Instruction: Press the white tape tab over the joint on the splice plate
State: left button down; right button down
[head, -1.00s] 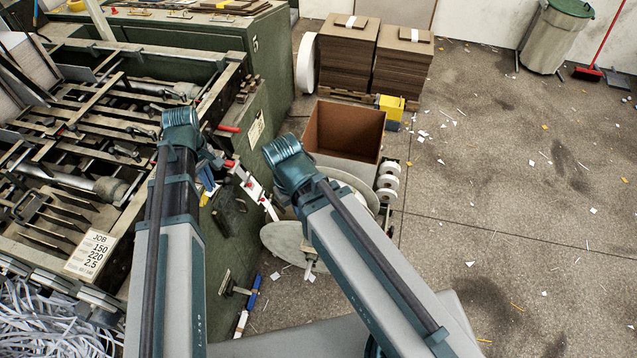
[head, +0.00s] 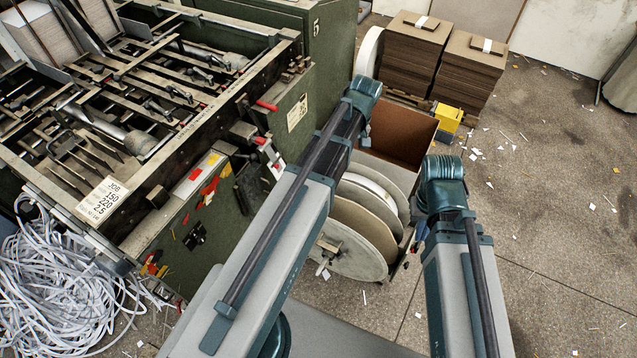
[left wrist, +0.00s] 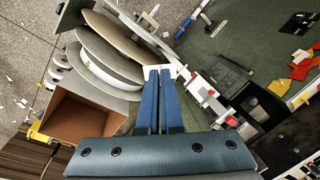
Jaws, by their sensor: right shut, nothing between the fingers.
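In the left wrist view my left gripper (left wrist: 160,72) has its two blue fingers close together, with a small white tape tab (left wrist: 173,70) at their tips. The tips stand over the background between the reel discs and a white-and-red plate (left wrist: 204,88), which looks like the splice plate. In the head view this plate (head: 268,150) shows only partly, on the side of the green machine, left of my left forearm. My left gripper is hidden there behind its arm. My right gripper (head: 419,228) is mostly hidden by its wrist, near the reels, shut and empty. The joint is not discernible.
Large reel discs (head: 352,248) stand below the arms, in front of an open brown box (head: 398,133). The green machine (head: 335,60) fills the left. Cardboard stacks (head: 412,55) stand behind. White strip scrap (head: 60,280) lies at lower left. The floor at right is mostly clear.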

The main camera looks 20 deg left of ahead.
aim_at(281, 171)
pick_arm(q)
jog(key=w+a+f+m+t+y+b, duration=0.1)
jog(key=a+f+m+y+b, duration=0.3)
jog(key=f+b, duration=0.4)
jog(key=a+f+m+t+y+b, duration=0.1)
jog(key=a+f+m+y+b, duration=0.4)
jog(key=b, duration=1.3)
notch_tip(281, 171, down, 3)
jog(key=a+y, duration=0.1)
jog(key=y, duration=0.1)
jog(key=shift+w+a+f+y, duration=0.2)
jog(key=shift+w+a+y, duration=0.1)
jog(key=shift+w, duration=0.05)
jog(key=shift+b+x, duration=2.3)
jog(key=shift+x, duration=2.7)
jog(key=shift+a+f, duration=0.3)
jog(key=shift+a, duration=0.15)
jog(key=c, duration=1)
grip_release()
